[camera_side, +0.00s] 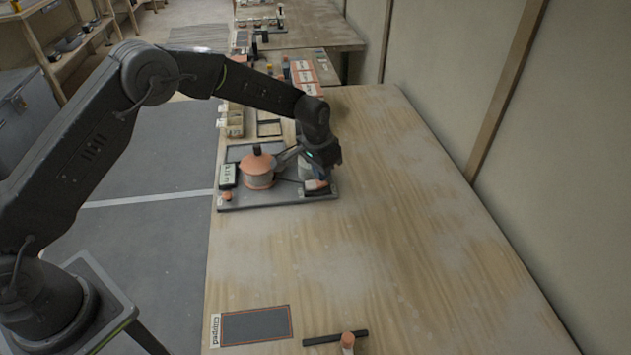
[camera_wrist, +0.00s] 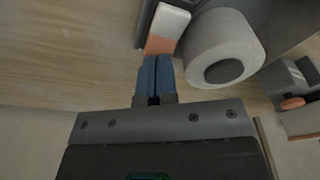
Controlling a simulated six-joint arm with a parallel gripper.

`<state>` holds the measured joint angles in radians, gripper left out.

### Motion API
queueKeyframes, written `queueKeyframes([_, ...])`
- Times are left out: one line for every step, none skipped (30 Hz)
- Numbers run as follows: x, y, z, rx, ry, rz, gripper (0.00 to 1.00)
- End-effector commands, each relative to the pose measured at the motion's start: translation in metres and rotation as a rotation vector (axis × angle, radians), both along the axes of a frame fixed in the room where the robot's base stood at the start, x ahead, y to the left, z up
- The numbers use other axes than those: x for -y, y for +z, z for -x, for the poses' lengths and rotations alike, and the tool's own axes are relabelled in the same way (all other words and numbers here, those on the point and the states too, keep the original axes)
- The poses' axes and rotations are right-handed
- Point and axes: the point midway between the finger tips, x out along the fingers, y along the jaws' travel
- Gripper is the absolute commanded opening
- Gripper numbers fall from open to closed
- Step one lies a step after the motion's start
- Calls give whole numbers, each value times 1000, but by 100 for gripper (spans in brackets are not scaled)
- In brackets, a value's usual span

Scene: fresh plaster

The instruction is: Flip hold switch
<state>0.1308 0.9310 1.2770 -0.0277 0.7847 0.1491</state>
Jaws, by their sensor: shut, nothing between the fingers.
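A grey board (camera_side: 285,203) on the bench carries several fittings. At its right end is a small orange and white piece (camera_side: 316,185), which looks like the switch. In the wrist view the switch (camera_wrist: 167,27) has a white far end and an orange near end. My gripper (camera_side: 309,172) is low over this end of the board. In the wrist view its blue fingers (camera_wrist: 154,68) are shut together and empty, with their tips at the orange end. I cannot tell whether they touch it. From the side, my gripper partly hides the switch.
An orange-topped pot-like part (camera_side: 257,172) stands left of my gripper, close by. A white roller-like cylinder (camera_wrist: 217,50) is just right of my fingertips. A small display (camera_side: 227,175) is at the board's left. The bench's middle is clear; a dark pad (camera_side: 256,325) lies nearer.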

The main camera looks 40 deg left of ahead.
Motion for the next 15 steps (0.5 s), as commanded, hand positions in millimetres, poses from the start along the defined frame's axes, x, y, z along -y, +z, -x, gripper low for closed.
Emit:
queueKeyframes([0,-1,0,-1,0,0,0])
queueKeyframes([0,-2,0,0,0,0,0])
queueKeyframes([0,-2,0,-1,0,0,0])
queueKeyframes([0,-3,0,-1,0,0,0])
queueKeyframes([0,-3,0,-1,0,0,0])
queueKeyframes([0,-4,0,-1,0,0,0])
queueKeyframes([0,-4,0,-1,0,0,0])
queueKeyframes([0,-4,0,-1,0,0,0])
queueKeyframes([0,-5,0,-1,0,0,0])
queueKeyframes([0,-6,0,-1,0,0,0])
queueKeyframes([0,-6,0,-1,0,0,0])
queueKeyframes([0,-7,0,-1,0,0,0])
queueKeyframes([0,-7,0,-1,0,0,0])
queueKeyframes([0,-7,0,-1,0,0,0])
queueKeyframes([0,-8,0,-1,0,0,0])
